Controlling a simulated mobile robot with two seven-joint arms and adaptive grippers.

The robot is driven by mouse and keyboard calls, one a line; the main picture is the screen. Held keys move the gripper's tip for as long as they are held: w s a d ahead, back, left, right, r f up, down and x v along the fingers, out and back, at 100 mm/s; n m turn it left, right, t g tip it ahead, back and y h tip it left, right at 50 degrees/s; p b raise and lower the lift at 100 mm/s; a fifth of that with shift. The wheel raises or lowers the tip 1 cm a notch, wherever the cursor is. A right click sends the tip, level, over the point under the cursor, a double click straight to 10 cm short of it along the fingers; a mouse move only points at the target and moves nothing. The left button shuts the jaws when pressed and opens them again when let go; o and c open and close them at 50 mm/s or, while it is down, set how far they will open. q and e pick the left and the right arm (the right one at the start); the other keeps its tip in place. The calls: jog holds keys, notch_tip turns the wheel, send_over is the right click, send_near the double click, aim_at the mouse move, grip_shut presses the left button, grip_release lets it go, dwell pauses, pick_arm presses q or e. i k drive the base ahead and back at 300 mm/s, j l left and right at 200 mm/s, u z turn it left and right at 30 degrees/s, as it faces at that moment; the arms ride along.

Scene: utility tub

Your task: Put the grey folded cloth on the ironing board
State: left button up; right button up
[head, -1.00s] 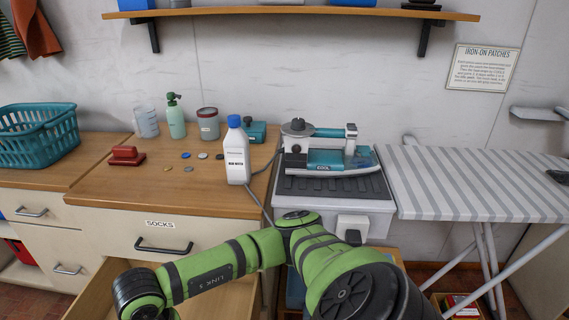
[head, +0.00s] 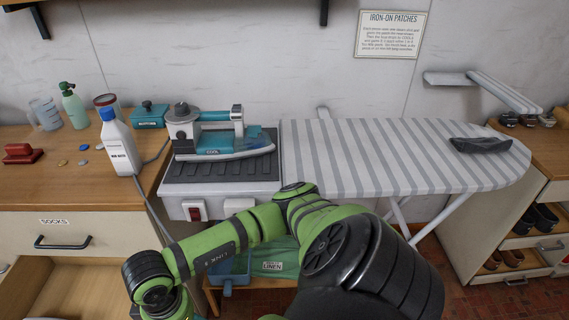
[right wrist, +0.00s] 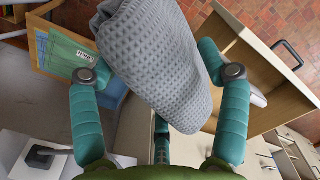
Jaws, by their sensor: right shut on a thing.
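The grey folded cloth (right wrist: 165,65), with a waffle weave, fills the upper middle of the right wrist view. My right gripper (right wrist: 158,80) is shut on it, with one teal finger on each side; the cloth hides the fingertips. The cloth does not show in the head view, where my right arm crosses the lower middle. The ironing board (head: 370,170), grey and white striped, lies right of centre in the head view. A dark flat object (head: 481,145) lies near its right end. My left gripper is not in view.
The iron station (head: 220,165) adjoins the board's left end. A white bottle (head: 120,148) stands on the wooden counter beside it. An open drawer (head: 75,290) juts out at lower left. A green LINEN container (head: 285,252) sits below the station. Most of the board is bare.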

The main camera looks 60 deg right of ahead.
aim_at(409, 151)
jog(key=k+l+z, duration=0.1)
jog(key=k+l, duration=0.25)
jog(key=k+l+z, duration=0.1)
jog(key=k+l, duration=0.25)
jog(key=l, duration=0.25)
jog(key=k+l+z, duration=0.1)
jog(key=k+l, duration=0.25)
jog(key=l, duration=0.15)
